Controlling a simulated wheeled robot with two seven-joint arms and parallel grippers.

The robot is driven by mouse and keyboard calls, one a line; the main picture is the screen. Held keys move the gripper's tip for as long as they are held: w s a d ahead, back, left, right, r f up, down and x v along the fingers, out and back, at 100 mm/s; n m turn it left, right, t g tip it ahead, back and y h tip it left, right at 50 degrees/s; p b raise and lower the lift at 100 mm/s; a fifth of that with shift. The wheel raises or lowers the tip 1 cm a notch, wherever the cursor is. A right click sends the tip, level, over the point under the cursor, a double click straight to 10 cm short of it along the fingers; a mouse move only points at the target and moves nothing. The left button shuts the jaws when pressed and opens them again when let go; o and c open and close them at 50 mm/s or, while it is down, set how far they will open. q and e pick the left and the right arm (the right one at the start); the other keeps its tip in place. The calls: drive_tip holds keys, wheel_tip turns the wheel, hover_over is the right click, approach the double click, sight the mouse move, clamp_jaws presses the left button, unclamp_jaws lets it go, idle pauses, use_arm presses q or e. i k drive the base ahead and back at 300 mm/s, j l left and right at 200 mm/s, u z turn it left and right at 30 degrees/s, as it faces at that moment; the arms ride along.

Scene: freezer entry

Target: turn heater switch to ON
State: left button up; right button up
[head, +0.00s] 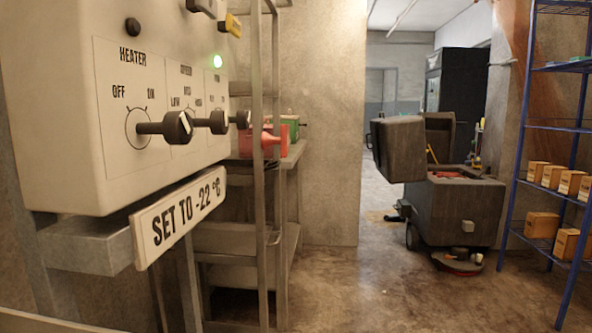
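The heater switch (176,128) is a dark knob sticking out from the front of a pale control box (60,120) at the left of the head view. It sits below the printed word HEATER, with OFF at its left and ON at its right. A pale mark shows on the knob's end. At this slant I cannot tell which word it points to. Neither of my grippers is in view, and nothing is seen touching the switch.
Another dark knob (218,122) stands close right of the heater switch, with a third beyond. A "SET TO -22 °C" sign (180,218) juts out below.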

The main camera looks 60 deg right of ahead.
sight(176, 127)
drive_tip(key=z, duration=1.1)
